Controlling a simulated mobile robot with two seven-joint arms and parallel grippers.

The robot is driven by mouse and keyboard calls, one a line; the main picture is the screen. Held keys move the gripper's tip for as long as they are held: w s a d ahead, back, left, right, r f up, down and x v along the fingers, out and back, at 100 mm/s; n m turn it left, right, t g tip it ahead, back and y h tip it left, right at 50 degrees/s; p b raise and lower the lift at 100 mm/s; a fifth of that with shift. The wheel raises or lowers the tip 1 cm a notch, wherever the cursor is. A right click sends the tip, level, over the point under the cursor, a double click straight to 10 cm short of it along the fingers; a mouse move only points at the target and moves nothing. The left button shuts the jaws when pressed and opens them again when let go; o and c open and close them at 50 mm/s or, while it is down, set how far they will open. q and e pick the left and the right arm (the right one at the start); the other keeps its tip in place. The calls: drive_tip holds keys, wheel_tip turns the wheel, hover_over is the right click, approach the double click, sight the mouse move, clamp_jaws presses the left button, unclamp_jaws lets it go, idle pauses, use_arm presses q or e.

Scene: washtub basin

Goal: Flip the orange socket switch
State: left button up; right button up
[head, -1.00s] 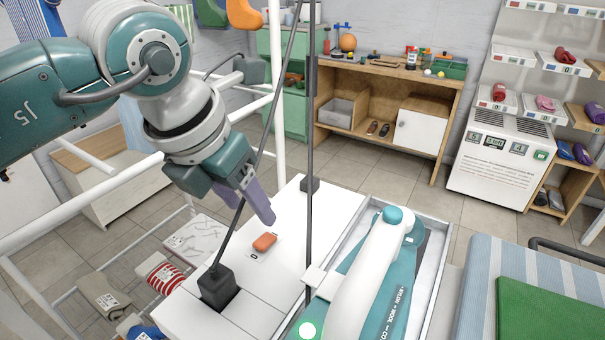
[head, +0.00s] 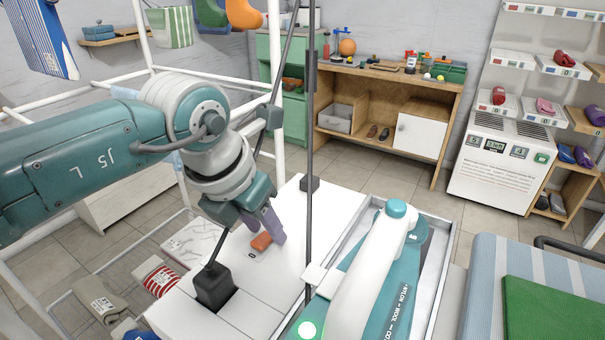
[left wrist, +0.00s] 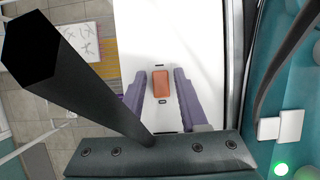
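The orange socket switch (head: 261,241) sits on the white top surface (head: 318,214). In the left wrist view the switch (left wrist: 161,83) lies between the two purple fingers, nearer their tips. My left gripper (head: 268,227) is open, its fingers pointing down beside and over the switch. In the left wrist view, gaps show between the switch and both fingers of the gripper (left wrist: 163,88). Its height above the surface is hard to tell. My right gripper is not in view.
A dark cable rises from a black block (head: 214,287) close to the switch; a second dark pole (head: 310,120) stands behind. White rails and folded clothes (head: 157,277) are at left.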

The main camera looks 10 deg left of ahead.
use_arm(q)
clamp_jaws()
drive_tip(key=shift+s+a+t+p, duration=0.2)
drive_tip(key=shift+s+t+p, duration=0.05)
drive_tip(key=shift+t+p, duration=0.15)
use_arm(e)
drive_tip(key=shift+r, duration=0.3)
use_arm(q)
drive_tip(key=shift+s+f+t+h, duration=0.1)
drive_tip(key=shift+f+t+h, duration=0.05)
drive_tip(key=shift+t+h, duration=0.15)
drive_tip(key=shift+s+t+h+b, duration=0.25)
drive_tip(key=shift+t+b, duration=0.25)
drive_tip(key=shift+t, duration=0.5)
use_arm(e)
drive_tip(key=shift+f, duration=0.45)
use_arm(q)
drive_tip(key=shift+w, duration=0.1)
drive_tip(key=shift+o, duration=1.4)
unclamp_jaws()
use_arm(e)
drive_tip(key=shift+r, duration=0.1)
